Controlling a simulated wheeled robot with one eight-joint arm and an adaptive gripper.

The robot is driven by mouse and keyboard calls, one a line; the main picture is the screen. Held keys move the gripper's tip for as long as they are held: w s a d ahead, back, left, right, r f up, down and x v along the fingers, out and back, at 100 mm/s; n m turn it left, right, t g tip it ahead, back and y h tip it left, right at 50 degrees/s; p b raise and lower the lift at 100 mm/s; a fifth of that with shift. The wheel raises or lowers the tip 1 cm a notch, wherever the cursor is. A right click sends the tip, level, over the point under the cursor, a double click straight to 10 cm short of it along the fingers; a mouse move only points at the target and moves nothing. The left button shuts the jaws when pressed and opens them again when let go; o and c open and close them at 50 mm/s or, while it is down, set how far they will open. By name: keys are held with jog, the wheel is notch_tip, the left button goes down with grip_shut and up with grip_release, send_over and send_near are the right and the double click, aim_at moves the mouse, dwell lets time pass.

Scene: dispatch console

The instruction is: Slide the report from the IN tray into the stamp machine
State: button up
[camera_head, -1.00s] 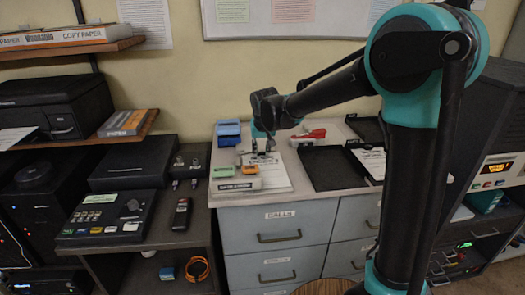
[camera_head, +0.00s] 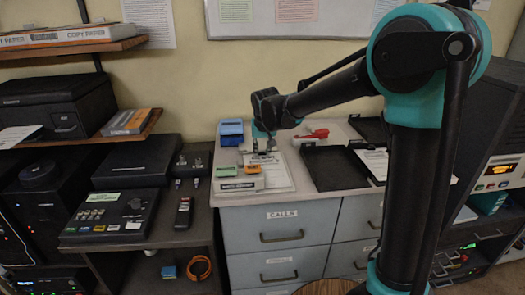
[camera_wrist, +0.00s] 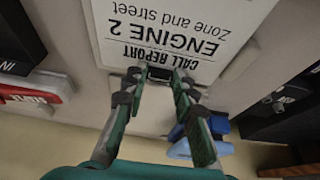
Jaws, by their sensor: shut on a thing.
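A white report (camera_wrist: 175,30) headed "CALL REPORT ENGINE 2" fills the top of the wrist view. My gripper (camera_wrist: 160,74) is shut on its near edge. In the head view my gripper (camera_head: 258,152) is over the left side of the grey drawer desk, with the white report (camera_head: 280,178) below it. I cannot tell how far the report is off the desk. A black tray (camera_head: 325,183) is to the right; the edge of a dark tray marked "IN" (camera_wrist: 18,42) shows at the left of the wrist view. I cannot make out which device is the stamp machine.
A black console (camera_head: 118,212) is at the left.

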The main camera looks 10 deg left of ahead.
jog(key=shift+a, duration=0.15)
jog(key=o, duration=1.2)
jog(key=shift+c, duration=0.2)
jog(key=shift+o, duration=0.5)
jog(key=o, duration=0.5)
jog(key=shift+c, duration=0.2)
notch_tip(320, 180, up, 7)
